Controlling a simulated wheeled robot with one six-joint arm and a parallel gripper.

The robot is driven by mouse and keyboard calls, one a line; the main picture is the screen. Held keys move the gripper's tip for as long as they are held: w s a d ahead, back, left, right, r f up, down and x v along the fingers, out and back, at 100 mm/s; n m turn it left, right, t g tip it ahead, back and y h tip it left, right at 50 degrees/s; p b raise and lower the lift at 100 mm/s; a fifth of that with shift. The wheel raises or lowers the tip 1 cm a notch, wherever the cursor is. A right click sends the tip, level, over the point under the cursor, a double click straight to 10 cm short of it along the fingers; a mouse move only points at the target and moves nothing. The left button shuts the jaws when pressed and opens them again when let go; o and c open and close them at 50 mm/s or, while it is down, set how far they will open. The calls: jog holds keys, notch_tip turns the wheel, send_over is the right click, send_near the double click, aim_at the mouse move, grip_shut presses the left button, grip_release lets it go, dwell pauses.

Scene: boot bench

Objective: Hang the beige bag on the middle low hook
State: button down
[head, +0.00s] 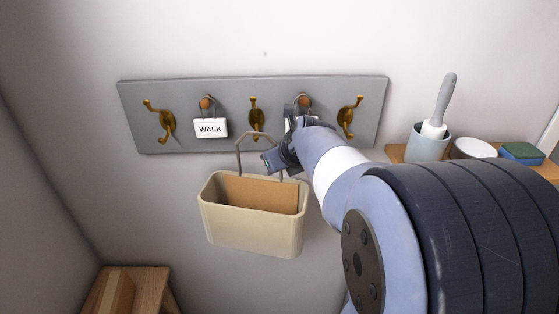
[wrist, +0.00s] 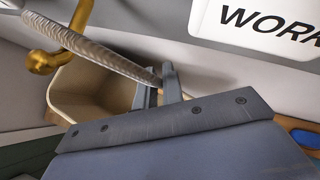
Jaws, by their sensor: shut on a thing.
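The beige bag (head: 252,238), an open-topped tub shape with a thin brown-grey handle (head: 239,150), hangs upright below the hook rail. My gripper (head: 275,160) is shut on the handle at its right side. In the wrist view the fingertips (wrist: 160,88) pinch the handle (wrist: 100,53), and the bag's pale inside (wrist: 95,88) shows beyond. The middle brass hook (head: 257,115) is just above the top of the handle. In the wrist view a brass hook with a ball end (wrist: 44,62) crosses the handle closely. I cannot tell whether the handle is over it.
The grey rail (head: 185,92) also bears a left hook (head: 160,121), a right hook (head: 348,116) and two knobs. A WALK tag (head: 210,128) hangs left; a WORK tag (wrist: 265,25) is close to my gripper. A shelf at right holds a cup (head: 428,145).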

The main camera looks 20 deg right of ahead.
jog(key=c, duration=1.5)
grip_release()
jog(key=shift+o, duration=0.2)
jog(key=shift+s, duration=0.1)
jog(key=b+v, duration=0.1)
jog(key=v, duration=0.9)
jog(key=shift+s+r, duration=0.25)
